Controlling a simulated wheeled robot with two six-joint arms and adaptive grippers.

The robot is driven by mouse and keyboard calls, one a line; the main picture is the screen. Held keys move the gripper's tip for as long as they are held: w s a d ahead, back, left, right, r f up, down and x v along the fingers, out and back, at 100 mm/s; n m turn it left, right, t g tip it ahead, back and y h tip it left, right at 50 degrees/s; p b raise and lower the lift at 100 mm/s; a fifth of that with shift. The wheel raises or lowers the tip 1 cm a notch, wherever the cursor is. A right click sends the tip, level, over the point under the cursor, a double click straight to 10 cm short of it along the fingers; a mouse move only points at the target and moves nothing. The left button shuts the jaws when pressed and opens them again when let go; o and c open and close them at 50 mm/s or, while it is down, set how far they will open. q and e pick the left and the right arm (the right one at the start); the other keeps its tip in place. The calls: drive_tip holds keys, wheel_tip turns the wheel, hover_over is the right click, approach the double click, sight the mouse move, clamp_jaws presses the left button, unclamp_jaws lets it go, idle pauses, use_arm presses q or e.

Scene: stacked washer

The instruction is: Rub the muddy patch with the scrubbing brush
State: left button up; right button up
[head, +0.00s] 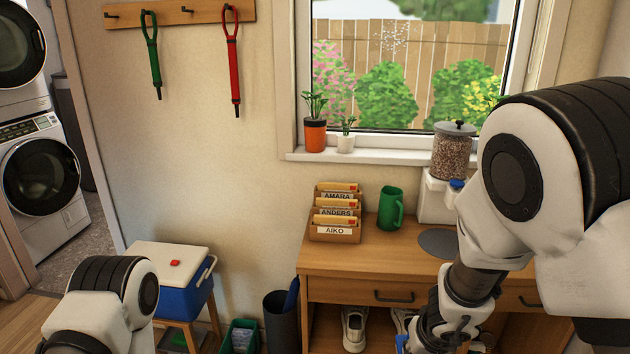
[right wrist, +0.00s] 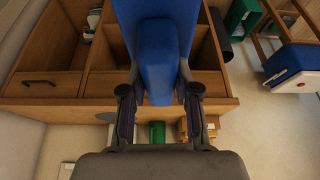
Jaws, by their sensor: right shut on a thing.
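My right gripper (right wrist: 158,95) is shut on a blue block-like body, which I take to be the scrubbing brush (right wrist: 157,50). Its bristles are not visible. In the head view my right gripper (head: 440,332) is low in front of the wooden bench, partly hidden by my arm, with a bit of blue at its lower left. I cannot make out a muddy patch in either view. A pale shoe (head: 354,328) stands in the bench's open compartment, with part of another to its right. My left arm is at the lower left; its gripper is out of view.
The wooden bench (head: 345,262) carries a letter rack (head: 335,233), a green mug (head: 390,208), a grey round mat (head: 437,243) and a dispenser (head: 452,150). A blue-and-white cooler (head: 180,297), a dark bin (head: 280,325) and a green crate (head: 240,338) stand to its left.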

drive_tip(key=shift+w+f, duration=0.15)
drive_tip(key=shift+f, duration=0.25)
drive_tip(key=shift+w+f, duration=0.55)
drive_tip(key=shift+w, duration=0.5)
drive_tip(key=shift+r+n, duration=0.15)
drive_tip(key=shift+n, duration=0.15)
drive_tip(key=shift+w, duration=0.1)
